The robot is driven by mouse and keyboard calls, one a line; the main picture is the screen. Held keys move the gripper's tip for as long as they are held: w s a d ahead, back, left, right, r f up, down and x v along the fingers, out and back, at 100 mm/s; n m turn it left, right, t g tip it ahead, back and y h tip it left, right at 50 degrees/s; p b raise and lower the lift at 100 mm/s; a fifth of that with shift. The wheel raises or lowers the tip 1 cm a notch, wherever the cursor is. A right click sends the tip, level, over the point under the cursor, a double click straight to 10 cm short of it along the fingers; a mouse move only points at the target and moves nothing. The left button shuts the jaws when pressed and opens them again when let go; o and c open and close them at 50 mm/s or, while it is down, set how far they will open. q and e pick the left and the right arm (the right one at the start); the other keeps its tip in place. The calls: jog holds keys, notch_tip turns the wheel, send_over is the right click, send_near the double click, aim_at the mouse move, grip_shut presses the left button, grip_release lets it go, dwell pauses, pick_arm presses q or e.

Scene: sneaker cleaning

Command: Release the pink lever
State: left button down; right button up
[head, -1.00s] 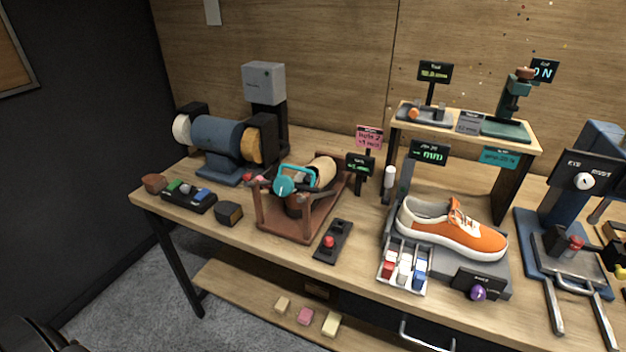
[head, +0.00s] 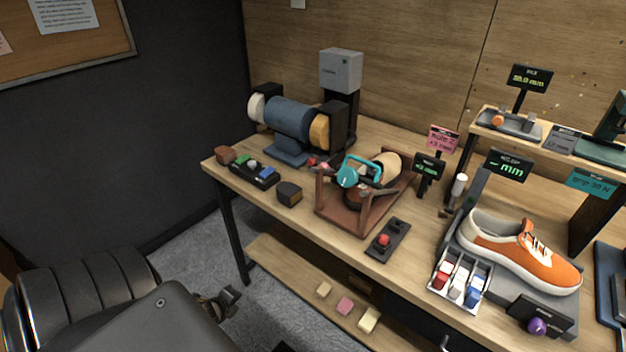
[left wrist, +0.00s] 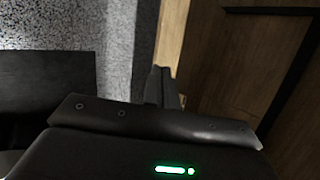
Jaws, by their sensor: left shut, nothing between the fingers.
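A small reddish-pink piece (head: 325,163) shows at the back left corner of the brown wooden frame (head: 350,215); it may be the pink lever, but it is too small to be sure. The frame holds a teal clamp (head: 361,172) around a tan and dark rounded part. My left gripper (head: 228,300) is low at the left, in front of the table and well apart from the frame. In the left wrist view its fingers (left wrist: 160,87) are together and empty, with floor and wood behind them. My right gripper is not in view.
A blue grinder (head: 290,120) stands at the table's back left. A black block with a red button (head: 384,240) lies right of the frame. An orange sneaker (head: 520,250) and a tray of bottles (head: 460,280) are further right. Several small blocks lie on the lower shelf.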

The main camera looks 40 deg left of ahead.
pick_arm(q)
jog(key=w+r+m+t+h, duration=0.15)
jog(key=w+r+m, duration=0.3)
jog(key=r, duration=0.45)
jog(key=w+d+r+m+t, duration=0.15)
jog(key=w+r+m, duration=0.3)
jog(key=r, duration=0.45)
jog(key=w+r+m+t+h, duration=0.1)
jog(key=w+r+m+t, duration=0.3)
jog(key=r, duration=0.4)
jog(key=w+d+r+m+h, duration=0.1)
jog(key=d+r+m, duration=0.2)
jog(key=r, duration=0.3)
jog(key=w+d+r+m+h, duration=0.1)
jog(key=d+r+m+h, duration=0.1)
jog(key=d+r+m, duration=0.2)
notch_tip(320, 180, up, 2)
jog(key=shift+w+r+m+p, duration=0.25)
jog(key=shift+w+m+p, duration=0.15)
jog(key=shift+m, duration=0.4)
